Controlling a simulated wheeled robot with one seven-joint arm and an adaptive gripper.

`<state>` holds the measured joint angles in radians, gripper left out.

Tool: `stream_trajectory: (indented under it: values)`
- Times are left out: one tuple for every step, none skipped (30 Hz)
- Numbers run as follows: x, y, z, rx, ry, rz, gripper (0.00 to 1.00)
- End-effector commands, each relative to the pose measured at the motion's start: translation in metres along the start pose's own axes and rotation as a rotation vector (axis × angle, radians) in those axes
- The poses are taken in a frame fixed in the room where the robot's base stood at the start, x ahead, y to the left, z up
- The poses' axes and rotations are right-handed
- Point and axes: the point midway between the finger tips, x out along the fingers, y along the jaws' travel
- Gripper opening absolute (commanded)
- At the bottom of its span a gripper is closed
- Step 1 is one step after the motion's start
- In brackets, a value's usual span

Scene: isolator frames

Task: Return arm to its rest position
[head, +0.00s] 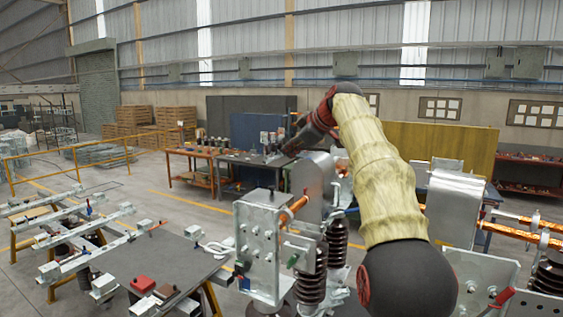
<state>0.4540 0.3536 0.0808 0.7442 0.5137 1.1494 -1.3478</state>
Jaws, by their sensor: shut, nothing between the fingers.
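My arm, in a pale yellow sleeve with dark joints, rises from the lower right of the head view and bends over at the top. Its dark wrist points down and to the left. My gripper (289,149) is at the end of it, small and dark, shut with nothing in it. It is seen above and behind the grey metal isolator housing (263,245), apparently in the air. The fingertips are hard to make out against the workbench behind.
Ribbed dark insulators (337,243) and a curved metal cover (453,208) stand close around my arm. Copper bars (528,233) are at the right. A grey table (160,262) with parts is at the lower left. A workbench (238,158) and a yellow panel (440,143) stand behind.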

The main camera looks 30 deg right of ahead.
Motion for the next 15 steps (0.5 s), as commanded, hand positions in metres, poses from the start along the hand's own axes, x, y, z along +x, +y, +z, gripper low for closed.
stream_trajectory:
  values:
    - [-0.006,0.004,0.003,0.001,-0.001,0.002,0.00]
    - [-0.010,0.006,0.003,0.002,-0.001,0.001,0.00]
    - [-0.014,0.008,0.004,0.002,-0.002,0.001,0.00]
    - [-0.016,0.010,0.004,0.002,-0.002,0.000,0.00]
    - [-0.018,0.010,0.005,0.002,-0.002,0.000,0.00]
    - [-0.021,0.011,0.005,0.002,-0.002,-0.001,0.00]
    - [-0.023,0.012,0.004,0.001,-0.002,-0.001,0.00]
    - [-0.024,0.013,0.004,0.001,-0.001,-0.001,0.00]
    - [-0.025,0.013,0.004,0.001,-0.001,-0.001,0.00]
    - [-0.026,0.013,0.004,0.001,-0.001,-0.001,0.00]
    - [-0.026,0.013,0.004,0.001,-0.001,-0.001,0.00]
    - [-0.026,0.013,0.004,0.001,-0.001,-0.001,0.00]
    - [-0.026,0.013,0.004,0.001,-0.002,-0.001,0.00]
    - [-0.026,0.011,0.004,0.004,-0.002,-0.002,0.00]
    - [-0.025,0.007,0.005,0.009,-0.004,-0.005,0.00]
